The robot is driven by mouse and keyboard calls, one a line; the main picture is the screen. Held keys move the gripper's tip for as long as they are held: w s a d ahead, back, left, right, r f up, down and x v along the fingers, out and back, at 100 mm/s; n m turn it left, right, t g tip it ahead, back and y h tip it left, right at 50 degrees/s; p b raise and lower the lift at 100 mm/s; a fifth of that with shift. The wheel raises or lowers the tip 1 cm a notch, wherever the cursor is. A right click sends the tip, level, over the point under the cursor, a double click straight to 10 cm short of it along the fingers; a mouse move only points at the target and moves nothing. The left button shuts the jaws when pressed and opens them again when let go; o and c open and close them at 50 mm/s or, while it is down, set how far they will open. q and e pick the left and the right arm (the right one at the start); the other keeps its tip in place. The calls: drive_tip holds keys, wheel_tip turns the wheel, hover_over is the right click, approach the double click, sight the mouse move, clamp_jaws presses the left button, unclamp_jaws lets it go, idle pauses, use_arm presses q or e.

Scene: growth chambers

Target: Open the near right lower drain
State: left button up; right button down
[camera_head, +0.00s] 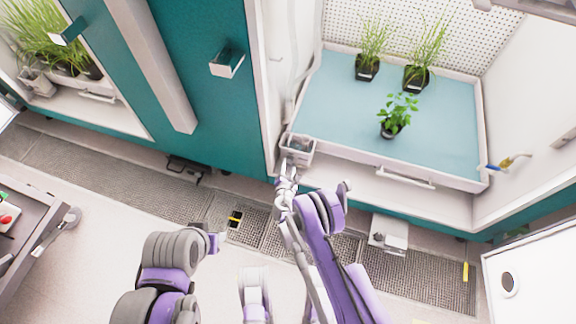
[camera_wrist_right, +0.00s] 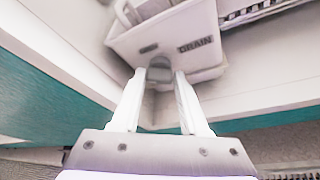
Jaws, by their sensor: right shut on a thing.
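The drain box (camera_head: 298,148) is a small whitish box at the front left corner of the right chamber's blue-floored tray (camera_head: 330,125). In the right wrist view the box (camera_wrist_right: 200,45) carries the word DRAIN on its front. A grey knob (camera_wrist_right: 160,73) sticks out low on that front. My right gripper (camera_head: 287,176) is at the box, and its fingertips (camera_wrist_right: 160,85) are shut on the grey knob. How far the knob is turned cannot be told. My left arm shows at the lower left, but its gripper is not visible.
Potted plants (camera_head: 394,118) stand on the tray. A tray handle (camera_head: 405,177) is right of the drain box. A white box (camera_head: 388,234) sits on the floor grating below. An open door (camera_head: 530,280) is at the lower right, and a cart (camera_head: 35,225) at the left.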

idle(0.4)
drive_tip(key=shift+c, duration=2.1)
unclamp_jaws()
drive_tip(key=shift+s, duration=0.1)
